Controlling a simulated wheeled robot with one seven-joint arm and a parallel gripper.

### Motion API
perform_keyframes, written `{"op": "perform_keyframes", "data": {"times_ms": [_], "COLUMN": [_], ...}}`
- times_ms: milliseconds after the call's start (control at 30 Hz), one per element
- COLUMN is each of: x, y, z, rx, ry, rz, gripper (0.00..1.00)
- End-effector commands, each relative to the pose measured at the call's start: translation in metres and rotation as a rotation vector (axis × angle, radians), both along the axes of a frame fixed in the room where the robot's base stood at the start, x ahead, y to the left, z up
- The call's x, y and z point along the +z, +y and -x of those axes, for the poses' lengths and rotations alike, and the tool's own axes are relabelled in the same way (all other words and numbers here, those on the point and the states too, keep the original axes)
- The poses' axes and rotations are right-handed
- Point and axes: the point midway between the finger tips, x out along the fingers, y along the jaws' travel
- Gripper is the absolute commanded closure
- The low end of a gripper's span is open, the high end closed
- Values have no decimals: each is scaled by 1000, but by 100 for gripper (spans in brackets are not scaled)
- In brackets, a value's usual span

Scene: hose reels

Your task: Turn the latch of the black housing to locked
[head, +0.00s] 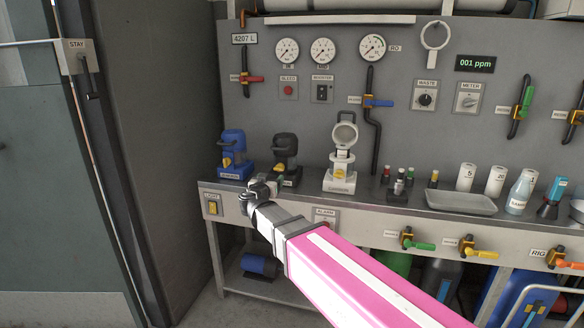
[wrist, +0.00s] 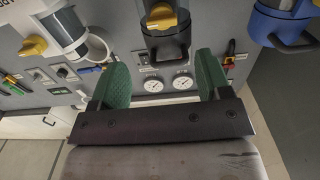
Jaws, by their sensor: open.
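The black housing (head: 285,148) stands on the bench between a blue housing and a white one. Its yellow latch (head: 280,168) is on the front, just above my gripper (head: 268,186), which hides part of the base. In the wrist view the black housing (wrist: 166,46) is at the top middle, and its yellow latch (wrist: 161,17) points roughly sideways. My gripper (wrist: 160,70) is open there, its green fingers apart with nothing between them. The latch lies beyond the fingertips and looks untouched. I cannot read any lock marking.
The blue housing (head: 232,152) stands close on the left, and the white housing (head: 341,165) with its lid raised on the right; both have yellow latches. Small bottles (head: 398,185) and a grey tray (head: 460,203) are farther right. The gauge panel (head: 260,110) rises behind.

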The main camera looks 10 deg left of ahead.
Motion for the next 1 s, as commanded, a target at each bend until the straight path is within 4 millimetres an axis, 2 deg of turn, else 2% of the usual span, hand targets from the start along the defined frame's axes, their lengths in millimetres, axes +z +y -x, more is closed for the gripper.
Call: {"op": "perform_keyframes", "data": {"times_ms": [167, 500, 700, 1000], "x": [3, 2, 2, 2], "y": [5, 1, -2, -4], "z": [-8, -66, -94, -106], "rx": [9, 7, 8, 8], "ry": [-12, -9, -9, -9], "rz": [-6, -4, -4, -4], "gripper": [29, 29, 29, 29]}}
